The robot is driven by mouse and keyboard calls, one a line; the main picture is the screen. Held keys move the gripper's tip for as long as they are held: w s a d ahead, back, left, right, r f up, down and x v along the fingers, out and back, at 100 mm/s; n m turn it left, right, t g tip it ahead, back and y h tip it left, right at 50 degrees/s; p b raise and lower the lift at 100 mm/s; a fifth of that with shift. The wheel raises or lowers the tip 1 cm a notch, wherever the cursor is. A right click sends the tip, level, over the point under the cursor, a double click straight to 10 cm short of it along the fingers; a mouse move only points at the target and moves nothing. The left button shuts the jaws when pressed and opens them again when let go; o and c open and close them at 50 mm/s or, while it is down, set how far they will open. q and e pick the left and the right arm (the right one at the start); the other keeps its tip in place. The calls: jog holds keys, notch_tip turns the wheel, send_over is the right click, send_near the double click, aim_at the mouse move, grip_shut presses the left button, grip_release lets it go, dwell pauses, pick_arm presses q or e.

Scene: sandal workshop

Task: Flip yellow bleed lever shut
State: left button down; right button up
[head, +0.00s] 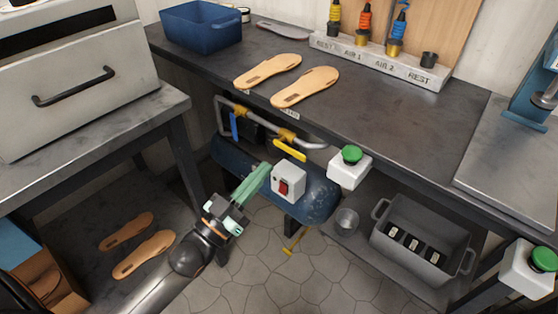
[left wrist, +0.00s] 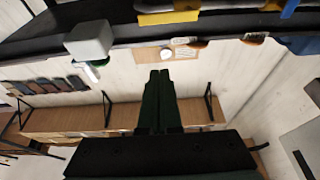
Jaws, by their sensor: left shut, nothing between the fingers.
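A yellow lever (head: 290,150) sits on the grey pipe under the bench, slanting down to the right from its valve. A blue lever (head: 234,125) hangs down on the same pipe to its left. Another yellow handle (head: 294,241) is below the blue tank, near the floor. My left gripper (head: 264,168) is shut and empty, its green fingers pointing up and right, below and left of the pipe's yellow lever. A gap to that lever shows in the picture. The shut fingers also show in the left wrist view (left wrist: 160,75). My right gripper is not in view.
The blue tank (head: 318,195) carries a grey box with a red switch (head: 286,182) close right of my fingers. A white box with a green button (head: 350,166) hangs at the bench edge. The dark bench top (head: 390,122) overhangs the pipe. A grey crate (head: 420,245) stands lower right.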

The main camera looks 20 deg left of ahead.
pick_arm(q)
notch_tip(320, 180, up, 3)
send_over(289, 152)
jog(key=s, duration=0.2)
jog(key=f, duration=0.1)
jog(key=d+f+b, duration=0.1)
jog(key=shift+s+f, duration=0.2)
jog(key=shift+f, duration=0.1)
jog(key=shift+a+f+b, duration=0.1)
jog(key=shift+f+b, duration=0.2)
jog(key=shift+f, duration=0.35)
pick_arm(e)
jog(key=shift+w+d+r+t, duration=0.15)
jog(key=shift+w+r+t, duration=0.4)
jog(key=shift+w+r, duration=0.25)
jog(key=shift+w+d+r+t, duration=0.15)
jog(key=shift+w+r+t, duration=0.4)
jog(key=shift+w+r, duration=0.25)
